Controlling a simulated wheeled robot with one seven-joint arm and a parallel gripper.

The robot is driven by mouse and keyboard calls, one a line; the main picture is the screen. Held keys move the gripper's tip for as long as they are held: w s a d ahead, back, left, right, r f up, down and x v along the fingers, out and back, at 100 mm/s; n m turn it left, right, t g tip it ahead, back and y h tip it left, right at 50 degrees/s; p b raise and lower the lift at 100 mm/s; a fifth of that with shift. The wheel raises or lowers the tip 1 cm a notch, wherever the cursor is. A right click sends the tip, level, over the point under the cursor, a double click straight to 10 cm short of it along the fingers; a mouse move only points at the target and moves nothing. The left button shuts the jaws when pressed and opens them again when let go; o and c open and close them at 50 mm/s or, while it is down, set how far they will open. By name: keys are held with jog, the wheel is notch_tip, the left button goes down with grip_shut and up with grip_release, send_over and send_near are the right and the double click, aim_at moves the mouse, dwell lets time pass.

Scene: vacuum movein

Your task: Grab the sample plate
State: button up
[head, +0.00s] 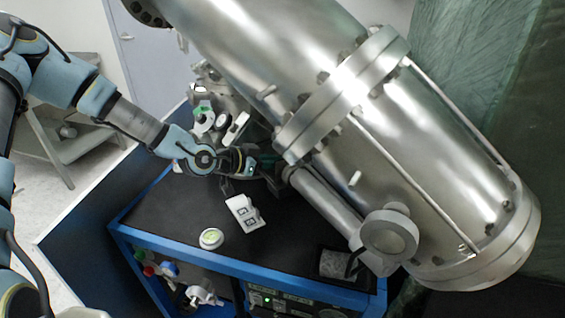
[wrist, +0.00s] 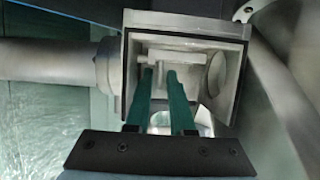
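In the wrist view, a light grey flat bar-shaped piece (wrist: 172,58) lies across the inside of an open box-shaped metal port (wrist: 236,50). It looks like the sample plate, but I cannot tell for sure. My gripper (wrist: 159,73) has its two long green fingers inside the port, pointing at this piece. The fingers are apart with a gap between them, and nothing shows held in it. The tips are close to the piece's near edge; I cannot tell whether they touch. In the head view my gripper (head: 268,160) is beside the large steel chamber (head: 400,140), its tips hidden.
A black bench top (head: 290,235) with blue edges lies below. On it are a white holder with two dark squares (head: 243,213) and a round white-rimmed dish (head: 211,239). The port walls surround my fingers closely. A steel tube and round flange (head: 388,236) hang at the right.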

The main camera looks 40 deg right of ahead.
grip_shut()
dwell(0.5)
